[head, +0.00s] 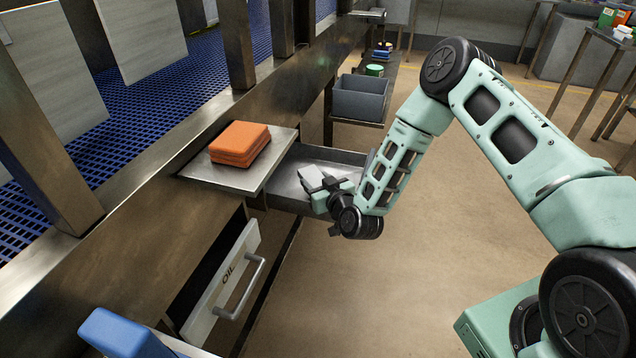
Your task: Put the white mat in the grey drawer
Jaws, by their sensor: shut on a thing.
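The white mat (311,176) is a small pale block in my gripper (328,184). My gripper is shut on it, over the open grey drawer (288,166). The drawer is pulled out beside the metal shelf, and its bare metal floor shows. The mat looks to be inside or just above the drawer; I cannot tell whether it touches the floor. My gripper and wrist hide part of the mat and the drawer's right end.
Orange mats (240,143) lie stacked on a metal shelf (205,172) left of the drawer. A white drawer front marked OIL (224,283) stands below. A grey bin (361,98) is behind, and a blue mat (122,333) at the front. Floor to the right is clear.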

